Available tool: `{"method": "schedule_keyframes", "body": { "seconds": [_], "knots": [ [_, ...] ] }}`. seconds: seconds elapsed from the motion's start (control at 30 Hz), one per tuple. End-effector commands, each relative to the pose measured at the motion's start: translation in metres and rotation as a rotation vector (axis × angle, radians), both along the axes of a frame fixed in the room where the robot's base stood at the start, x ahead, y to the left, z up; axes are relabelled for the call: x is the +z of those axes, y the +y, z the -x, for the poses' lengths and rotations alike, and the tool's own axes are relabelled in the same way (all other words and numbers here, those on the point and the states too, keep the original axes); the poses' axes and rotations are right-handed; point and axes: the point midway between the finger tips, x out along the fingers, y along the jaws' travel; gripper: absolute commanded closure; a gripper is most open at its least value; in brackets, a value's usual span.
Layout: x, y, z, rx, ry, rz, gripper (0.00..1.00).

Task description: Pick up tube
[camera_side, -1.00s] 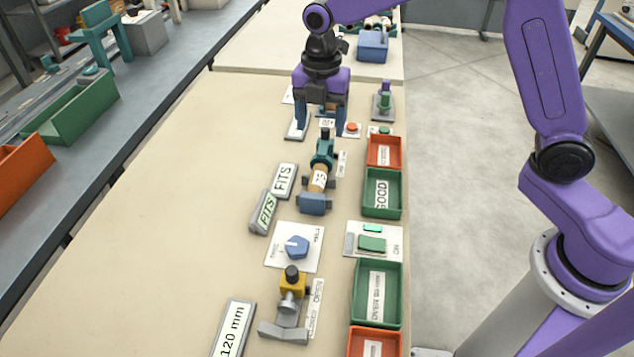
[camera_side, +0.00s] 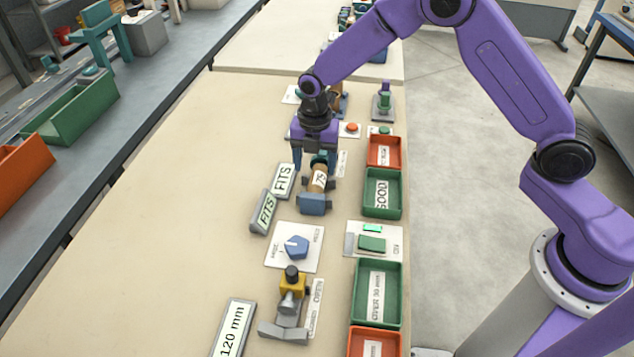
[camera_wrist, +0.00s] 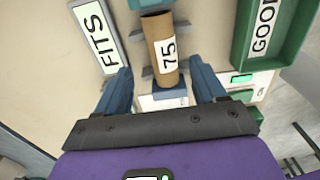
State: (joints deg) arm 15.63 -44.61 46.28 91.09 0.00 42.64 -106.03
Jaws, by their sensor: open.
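The tube (camera_side: 319,178), a brown cardboard cylinder with a white label reading 75, lies in a fixture between a teal end block (camera_side: 319,161) and a blue end block (camera_side: 314,204). The tube also shows in the wrist view (camera_wrist: 156,30), at the top centre. My gripper (camera_side: 316,165) is over the teal end of the fixture, fingers pointing down. The tube lies in line with the gap. The exact height of the fingertips above it is unclear.
Two FITS signs (camera_side: 284,181) stand left of the fixture. A green GOOD tray (camera_side: 382,192) and an orange tray (camera_side: 384,151) stand to its right. A dial plate (camera_side: 295,246) and a green-button panel (camera_side: 373,241) are nearer. The left part of the table is clear.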

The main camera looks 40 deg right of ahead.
Motion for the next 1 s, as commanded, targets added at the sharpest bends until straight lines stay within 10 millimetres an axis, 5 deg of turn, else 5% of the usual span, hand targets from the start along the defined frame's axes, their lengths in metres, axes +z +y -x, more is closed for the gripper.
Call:
{"method": "schedule_keyframes", "body": {
  "seconds": [0.5, 0.8, 1.0],
  "knots": [
    [-0.052, 0.001, 0.008, 0.0, 0.001, 0.001, 0.3],
    [-0.056, 0.001, 0.007, -0.001, -0.001, -0.001, 0.3],
    [-0.055, 0.001, 0.007, 0.0, -0.001, -0.001, 0.89]
  ]
}}
